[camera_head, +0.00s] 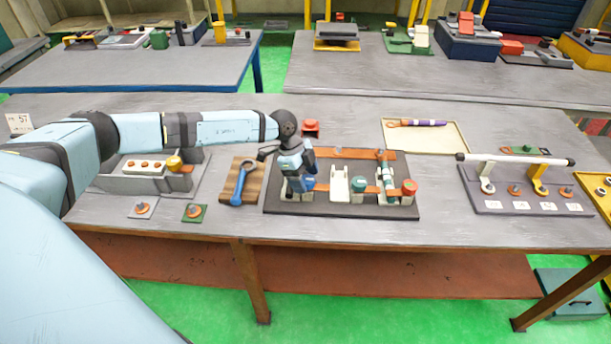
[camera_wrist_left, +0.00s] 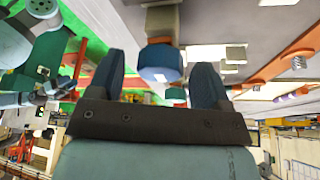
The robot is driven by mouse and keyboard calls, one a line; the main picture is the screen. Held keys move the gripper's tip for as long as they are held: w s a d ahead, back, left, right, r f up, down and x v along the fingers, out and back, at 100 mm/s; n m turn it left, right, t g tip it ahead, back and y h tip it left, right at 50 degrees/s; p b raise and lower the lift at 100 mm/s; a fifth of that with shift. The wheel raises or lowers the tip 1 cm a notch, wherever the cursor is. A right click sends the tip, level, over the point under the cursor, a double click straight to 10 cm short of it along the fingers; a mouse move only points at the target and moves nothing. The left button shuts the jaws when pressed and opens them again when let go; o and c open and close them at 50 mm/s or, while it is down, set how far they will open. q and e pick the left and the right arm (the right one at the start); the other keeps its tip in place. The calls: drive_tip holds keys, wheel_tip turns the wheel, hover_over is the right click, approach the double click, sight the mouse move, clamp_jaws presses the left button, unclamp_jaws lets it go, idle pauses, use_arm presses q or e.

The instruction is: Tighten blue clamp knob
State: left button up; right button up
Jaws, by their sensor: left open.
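The blue clamp knob (camera_wrist_left: 162,62) shows in the left wrist view, between the two dark fingers of my left gripper (camera_wrist_left: 160,82). It has a pale square mark on its face and sits on a brownish-grey block. The fingers stand apart, with a visible gap on each side of the knob. In the head view my left gripper (camera_head: 297,186) is low over the left end of the dark clamp fixture (camera_head: 340,209), largely hiding the blue knob there. The right gripper is not in view.
The fixture also carries a teal knob (camera_head: 358,183) and a red knob (camera_head: 409,187). A blue wrench (camera_head: 241,183) lies on a wooden board to the left. A tray (camera_head: 440,141) with a purple-handled tool lies behind. A rack with a white bar (camera_head: 515,159) stands right.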

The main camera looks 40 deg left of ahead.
use_arm(q)
drive_tip(key=shift+f, duration=0.1)
drive_tip(key=c, duration=0.9)
